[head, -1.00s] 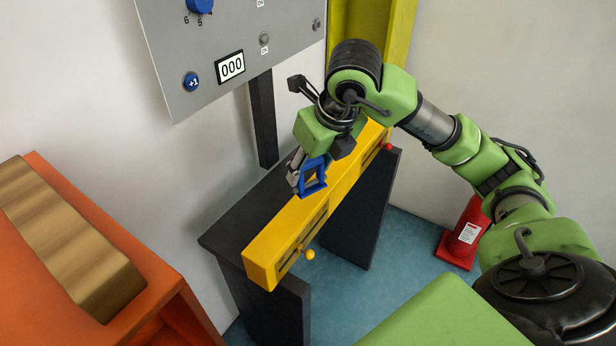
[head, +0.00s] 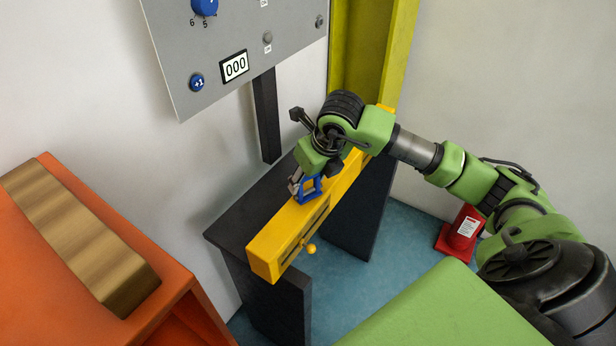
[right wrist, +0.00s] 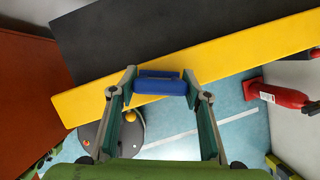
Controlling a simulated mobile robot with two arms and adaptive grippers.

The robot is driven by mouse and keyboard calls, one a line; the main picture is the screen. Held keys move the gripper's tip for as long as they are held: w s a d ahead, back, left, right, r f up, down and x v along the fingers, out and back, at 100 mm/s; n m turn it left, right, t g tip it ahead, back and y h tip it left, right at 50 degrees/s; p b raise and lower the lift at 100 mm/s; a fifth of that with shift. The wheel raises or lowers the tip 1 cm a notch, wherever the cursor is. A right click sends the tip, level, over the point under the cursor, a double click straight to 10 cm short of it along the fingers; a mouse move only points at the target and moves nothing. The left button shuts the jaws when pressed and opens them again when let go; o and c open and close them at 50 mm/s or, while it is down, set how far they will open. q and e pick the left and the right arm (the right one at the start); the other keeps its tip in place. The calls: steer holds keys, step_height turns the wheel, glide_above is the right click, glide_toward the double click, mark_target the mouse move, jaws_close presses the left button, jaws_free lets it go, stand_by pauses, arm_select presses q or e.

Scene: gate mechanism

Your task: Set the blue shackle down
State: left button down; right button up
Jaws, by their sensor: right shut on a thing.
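The blue shackle (head: 309,187) is a small square-cornered frame at the yellow beam, in the middle of the head view. My right gripper (head: 297,185) is shut on it. In the right wrist view the shackle (right wrist: 160,84) sits between the two fingertips of my right gripper (right wrist: 160,80), in front of the yellow beam (right wrist: 235,48). In the head view the shackle overlaps the top of the yellow beam (head: 275,245); I cannot tell whether it touches. My left gripper is not in view.
The yellow beam lies on a dark stand (head: 232,228) and has a small yellow knob (head: 311,249) on its side. An orange table (head: 165,265) with a wooden block (head: 75,235) is at left. A grey panel (head: 225,35) hangs behind. A red object (head: 462,232) stands on the floor.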

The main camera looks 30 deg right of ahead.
steer(key=o, duration=1.4)
steer(key=shift+r, duration=0.25)
steer(key=b+v, duration=0.1)
steer(key=v, duration=1)
steer(key=shift+s+r+b, duration=0.15)
steer(key=shift+r+b, duration=0.15)
